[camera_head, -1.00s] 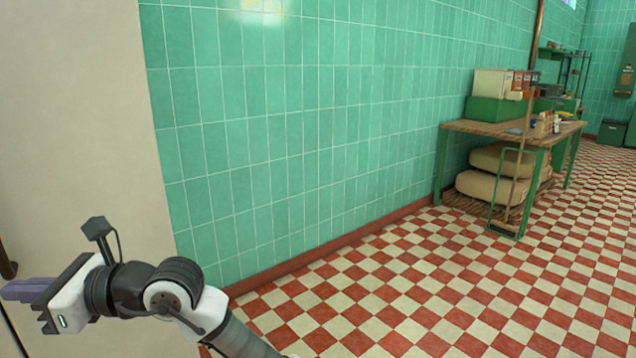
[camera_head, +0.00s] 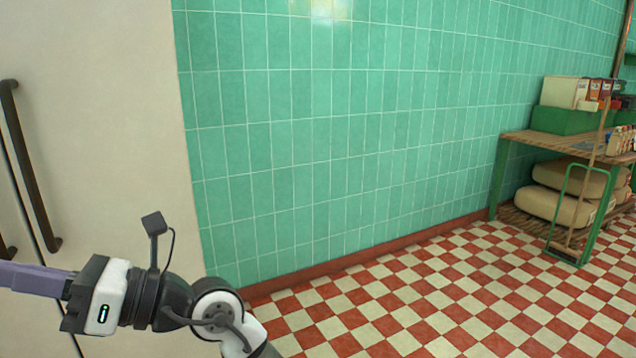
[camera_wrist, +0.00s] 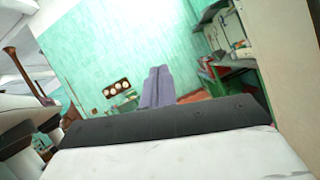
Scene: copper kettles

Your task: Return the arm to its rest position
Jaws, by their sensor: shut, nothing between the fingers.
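My arm is stretched out at the lower left of the head view, with my gripper (camera_head: 32,279) pointing left in front of a cream cabinet (camera_head: 90,120). The purple fingers reach toward the left edge of the picture, and they hold nothing that I can see. In the wrist view my gripper (camera_wrist: 158,87) shows as two purple fingers side by side, shut and empty. A dark vertical handle (camera_head: 32,170) is on the cabinet, above and behind the fingers. I cannot tell how far the fingers are from the cabinet face.
A green tiled wall (camera_head: 330,140) runs along the back. A wooden table with green legs (camera_head: 503,175) stands at the right, with beige sacks (camera_head: 560,204) below and a green hand truck (camera_head: 567,257) in front. The checkered floor (camera_head: 420,300) between is clear.

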